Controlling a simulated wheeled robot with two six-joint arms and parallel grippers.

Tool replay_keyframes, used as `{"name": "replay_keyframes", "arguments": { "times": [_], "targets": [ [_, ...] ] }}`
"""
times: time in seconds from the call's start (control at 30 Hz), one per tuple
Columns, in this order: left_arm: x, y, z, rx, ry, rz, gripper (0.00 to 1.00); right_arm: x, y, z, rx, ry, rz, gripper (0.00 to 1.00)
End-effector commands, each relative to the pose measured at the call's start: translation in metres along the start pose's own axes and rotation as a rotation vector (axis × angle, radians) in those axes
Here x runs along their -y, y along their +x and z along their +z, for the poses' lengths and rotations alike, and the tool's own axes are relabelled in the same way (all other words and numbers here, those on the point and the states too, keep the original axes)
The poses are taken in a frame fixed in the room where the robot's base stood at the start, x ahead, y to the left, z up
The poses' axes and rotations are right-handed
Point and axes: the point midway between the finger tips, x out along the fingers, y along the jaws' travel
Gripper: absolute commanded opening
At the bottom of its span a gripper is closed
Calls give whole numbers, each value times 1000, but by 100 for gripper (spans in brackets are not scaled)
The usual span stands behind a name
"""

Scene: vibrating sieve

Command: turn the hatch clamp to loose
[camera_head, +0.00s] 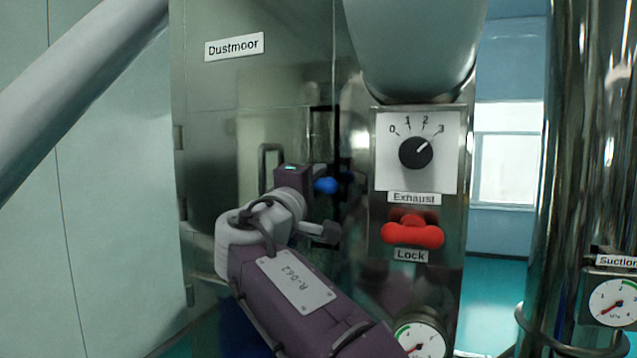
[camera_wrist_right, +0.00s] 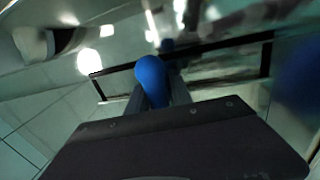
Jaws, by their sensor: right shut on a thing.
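The hatch clamp shows as a blue knob (camera_head: 326,186) at the edge of the steel hatch door, with dark parts behind it to the right. My right gripper (camera_head: 314,186) comes up from below and is shut on the blue knob. In the right wrist view the blue knob (camera_wrist_right: 151,78) sits between the two dark fingers (camera_wrist_right: 156,96), its rounded end showing above them. The clamp's base and pivot are mostly hidden or dark, so I cannot tell its turn angle. My left gripper is not in view.
The steel door (camera_head: 225,110) labelled Dustmoor has a dark bar handle (camera_head: 262,160). Right of the clamp is a panel with an Exhaust dial (camera_head: 416,152) near 3, a red Lock handle (camera_head: 412,235) and a gauge (camera_head: 421,341). Steel pipes (camera_head: 570,150) stand at far right.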

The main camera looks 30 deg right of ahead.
Motion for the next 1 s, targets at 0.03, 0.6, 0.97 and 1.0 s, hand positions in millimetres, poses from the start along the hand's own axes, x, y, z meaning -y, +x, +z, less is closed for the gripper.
{"name": "replay_keyframes", "arguments": {
  "times": [0.03,0.6,0.97,1.0],
  "targets": [
    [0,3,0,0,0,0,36,-7,-1,1,-1,24,18,0],
    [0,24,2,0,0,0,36,-7,0,3,90,502,18,0],
    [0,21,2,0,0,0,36,-8,0,5,155,838,17,0],
    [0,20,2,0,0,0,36,-8,0,6,162,876,18,0]
  ]
}}
